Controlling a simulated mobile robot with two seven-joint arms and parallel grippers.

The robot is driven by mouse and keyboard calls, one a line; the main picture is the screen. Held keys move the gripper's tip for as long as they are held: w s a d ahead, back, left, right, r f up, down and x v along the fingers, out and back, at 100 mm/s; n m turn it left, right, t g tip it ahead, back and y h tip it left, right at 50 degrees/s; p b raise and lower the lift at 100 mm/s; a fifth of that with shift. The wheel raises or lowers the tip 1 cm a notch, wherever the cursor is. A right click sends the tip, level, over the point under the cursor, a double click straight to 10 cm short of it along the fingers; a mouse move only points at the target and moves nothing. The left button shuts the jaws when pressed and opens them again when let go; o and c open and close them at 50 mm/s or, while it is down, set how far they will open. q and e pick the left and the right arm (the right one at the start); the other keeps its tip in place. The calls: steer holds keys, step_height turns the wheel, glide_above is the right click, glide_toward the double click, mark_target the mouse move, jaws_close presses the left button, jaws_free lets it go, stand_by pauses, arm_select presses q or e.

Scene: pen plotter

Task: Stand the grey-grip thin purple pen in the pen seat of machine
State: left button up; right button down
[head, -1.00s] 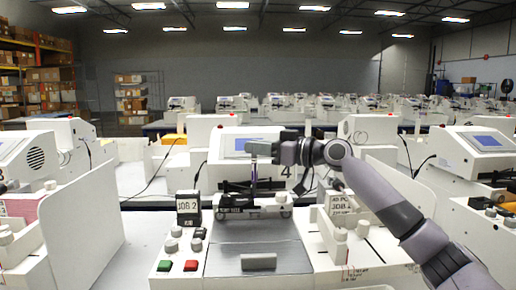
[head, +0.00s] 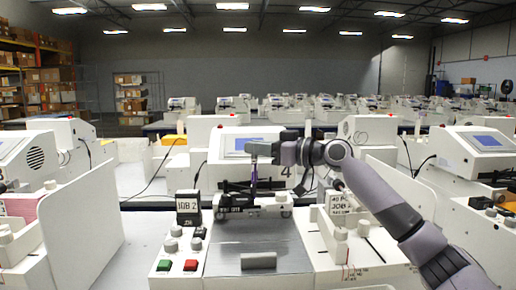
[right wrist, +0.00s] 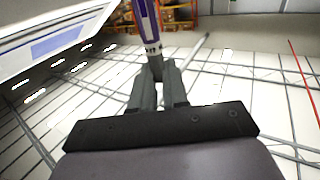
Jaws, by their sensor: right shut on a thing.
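The thin purple pen (head: 253,180) hangs upright below my right gripper (head: 262,149), over the carriage of the machine in front of me. In the right wrist view the pen (right wrist: 149,24) shows purple and white with dark marks near its end. There the right gripper's fingers (right wrist: 158,78) are closed on it. The machine's carriage (head: 270,208) carries dark parts around the pen's lower end. The pen seat is too small to make out, and I cannot tell whether the tip touches it. My left gripper is not in view.
The machine has a grey plate (head: 258,243), green (head: 164,265) and red (head: 190,265) buttons, several white knobs and a JOB 2 sign (head: 188,207). A machine with a blue screen (head: 243,145) stands behind the pen.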

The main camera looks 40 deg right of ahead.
mark_target(256, 174)
steer(key=shift+f+b, duration=2.2)
steer(key=shift+f, duration=0.3)
steer(key=shift+f+b, duration=0.6)
steer(key=shift+f, duration=0.05)
steer(key=shift+a+f, duration=0.15)
